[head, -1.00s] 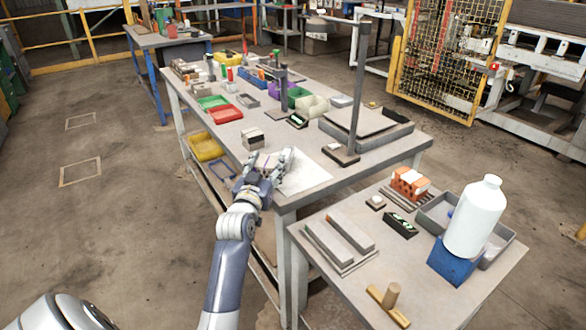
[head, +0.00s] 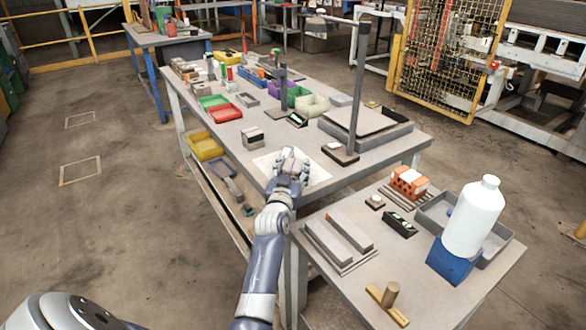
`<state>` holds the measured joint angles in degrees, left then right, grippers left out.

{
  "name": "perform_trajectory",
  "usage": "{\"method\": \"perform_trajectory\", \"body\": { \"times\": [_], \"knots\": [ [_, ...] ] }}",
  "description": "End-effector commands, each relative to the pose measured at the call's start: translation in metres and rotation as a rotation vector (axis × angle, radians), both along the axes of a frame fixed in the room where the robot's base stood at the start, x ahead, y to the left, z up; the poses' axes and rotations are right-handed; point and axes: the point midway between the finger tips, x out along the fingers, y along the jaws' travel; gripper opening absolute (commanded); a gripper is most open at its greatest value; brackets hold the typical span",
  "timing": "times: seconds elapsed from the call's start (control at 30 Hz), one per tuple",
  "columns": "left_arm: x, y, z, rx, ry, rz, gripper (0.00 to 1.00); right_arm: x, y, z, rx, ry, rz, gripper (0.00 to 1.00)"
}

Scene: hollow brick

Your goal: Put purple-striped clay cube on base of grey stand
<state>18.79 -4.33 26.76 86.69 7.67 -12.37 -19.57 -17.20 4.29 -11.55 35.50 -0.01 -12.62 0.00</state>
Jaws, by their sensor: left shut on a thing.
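My left gripper (head: 291,158) is above the white sheet at the front edge of the long table. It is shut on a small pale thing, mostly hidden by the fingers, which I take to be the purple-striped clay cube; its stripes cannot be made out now. The grey stand, a tall dark post (head: 357,95) on a small flat base (head: 341,154), stands just right of the gripper. The base has a pale patch on top. The gripper is apart from the stand. My right gripper is not in view.
A grey block (head: 252,137) stands left of the white sheet (head: 318,174). A large grey tray (head: 398,139) is behind the stand. Coloured bins, such as a red one (head: 225,114), lie farther back. A side table (head: 350,290) at right holds a white bottle (head: 476,216).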

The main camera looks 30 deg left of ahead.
Motion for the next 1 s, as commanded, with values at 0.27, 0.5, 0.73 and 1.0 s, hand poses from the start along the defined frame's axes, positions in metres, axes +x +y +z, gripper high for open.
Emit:
{"method": "perform_trajectory", "body": {
  "times": [0.27,0.5,0.73,1.0],
  "knots": [
    [0.000,0.000,-0.002,0.000,0.000,0.000,0.70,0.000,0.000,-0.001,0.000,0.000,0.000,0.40],
    [0.000,0.000,-0.002,0.000,0.000,0.000,0.70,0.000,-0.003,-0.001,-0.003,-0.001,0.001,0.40],
    [-0.010,-0.004,0.002,0.000,0.002,0.000,0.70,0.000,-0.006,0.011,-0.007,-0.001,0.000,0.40],
    [-0.056,-0.023,0.005,-0.001,0.004,0.000,0.70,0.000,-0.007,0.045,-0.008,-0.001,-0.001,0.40]
  ]
}}
